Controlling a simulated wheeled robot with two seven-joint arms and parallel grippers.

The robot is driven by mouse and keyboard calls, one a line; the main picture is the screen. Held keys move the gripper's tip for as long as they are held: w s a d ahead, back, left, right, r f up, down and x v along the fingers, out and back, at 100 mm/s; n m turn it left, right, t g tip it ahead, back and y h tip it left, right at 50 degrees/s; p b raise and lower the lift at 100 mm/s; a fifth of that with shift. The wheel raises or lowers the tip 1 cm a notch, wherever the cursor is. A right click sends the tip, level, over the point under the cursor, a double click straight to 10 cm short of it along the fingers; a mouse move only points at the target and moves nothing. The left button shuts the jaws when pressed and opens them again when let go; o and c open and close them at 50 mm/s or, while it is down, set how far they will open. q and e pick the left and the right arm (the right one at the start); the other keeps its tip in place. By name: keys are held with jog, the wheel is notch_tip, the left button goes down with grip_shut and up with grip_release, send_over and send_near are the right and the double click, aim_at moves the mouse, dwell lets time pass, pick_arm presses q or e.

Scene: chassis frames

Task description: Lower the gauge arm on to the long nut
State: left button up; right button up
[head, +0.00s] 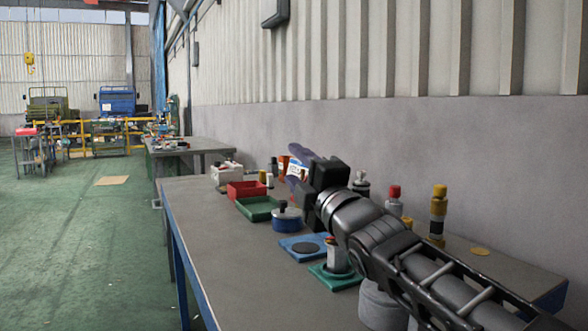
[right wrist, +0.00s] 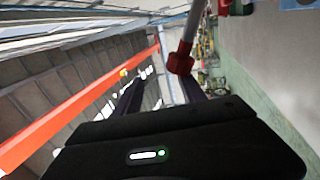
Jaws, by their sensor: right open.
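My right gripper (head: 297,168) reaches over the back of the workbench, seen from behind, its dark fingers pointing away. In the right wrist view the fingers (right wrist: 158,82) stand apart. A grey rod with a red end piece (right wrist: 181,58) shows close to the right finger there; whether it is the gauge arm, or touches the finger, I cannot tell. I cannot make out the long nut for certain. My left gripper is out of view.
The workbench (head: 215,215) carries a red tray (head: 246,189), a green tray (head: 258,214), a blue round pot (head: 286,223) and a blue plate (head: 291,247). A yellow-and-black post (head: 438,212) stands right of my arm. The bench's front left is clear; a wall runs behind.

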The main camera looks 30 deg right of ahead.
jog(key=shift+a+b+v, duration=0.1)
jog(key=shift+b+v, duration=0.35)
jog(key=shift+v, duration=1.05)
jog(key=shift+a+b+v, duration=0.15)
jog(key=shift+b+v, duration=0.25)
jog(key=shift+v, duration=1.1)
jog(key=shift+w, duration=0.1)
